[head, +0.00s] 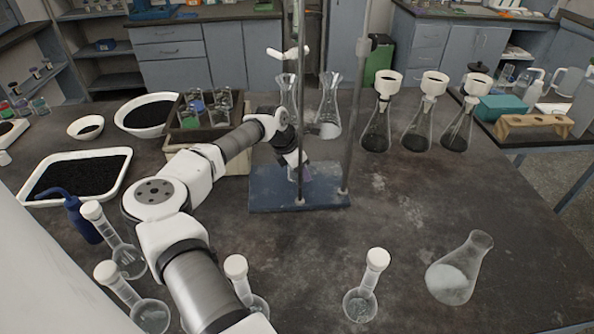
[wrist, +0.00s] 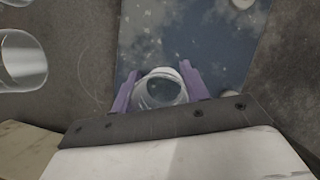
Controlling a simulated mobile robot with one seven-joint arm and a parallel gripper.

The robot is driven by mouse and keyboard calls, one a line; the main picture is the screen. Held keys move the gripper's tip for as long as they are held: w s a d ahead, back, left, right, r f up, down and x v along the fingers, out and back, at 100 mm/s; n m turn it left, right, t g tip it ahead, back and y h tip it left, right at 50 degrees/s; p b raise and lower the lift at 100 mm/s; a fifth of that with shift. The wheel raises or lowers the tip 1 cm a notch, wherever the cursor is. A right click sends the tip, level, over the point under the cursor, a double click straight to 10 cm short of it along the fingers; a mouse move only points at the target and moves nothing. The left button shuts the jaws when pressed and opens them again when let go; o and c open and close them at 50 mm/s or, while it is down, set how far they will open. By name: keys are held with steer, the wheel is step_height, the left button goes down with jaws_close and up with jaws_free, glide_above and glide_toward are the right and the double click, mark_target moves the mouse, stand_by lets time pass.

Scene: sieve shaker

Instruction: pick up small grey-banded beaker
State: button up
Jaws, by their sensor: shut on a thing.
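The small beaker (wrist: 160,86) shows in the wrist view as a clear round vessel seen from above, between the purple fingers of my gripper (wrist: 160,82). The fingers are shut on it, one on each side. Its grey band cannot be made out. In the head view my gripper (head: 298,173) points down over the blue base plate (head: 325,188) of the stand. There the arm and fingers largely hide the beaker. I cannot tell whether the beaker rests on the plate or is just above it.
Two stand rods (head: 346,140) rise close to my gripper. A wooden crate (head: 233,161) with several beakers is behind left. Several flasks with white funnels (head: 432,85) stand to the right. The middle-right tabletop is clear.

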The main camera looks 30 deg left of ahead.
steer(key=shift+r, duration=0.1)
steer(key=shift+r+p, duration=0.35)
steer(key=shift+r, duration=0.15)
step_height(320, 180, up, 2)
steer(key=shift+r+p, duration=0.15)
steer(key=shift+p, duration=0.5)
steer(key=s+a, duration=0.3)
steer(key=s, duration=0.2)
steer(key=s+a, duration=0.3)
steer(key=s, duration=0.2)
steer(key=s+a, duration=0.3)
steer(key=s, duration=0.2)
steer(key=shift+s+a, duration=0.1)
steer(key=shift+s, duration=0.2)
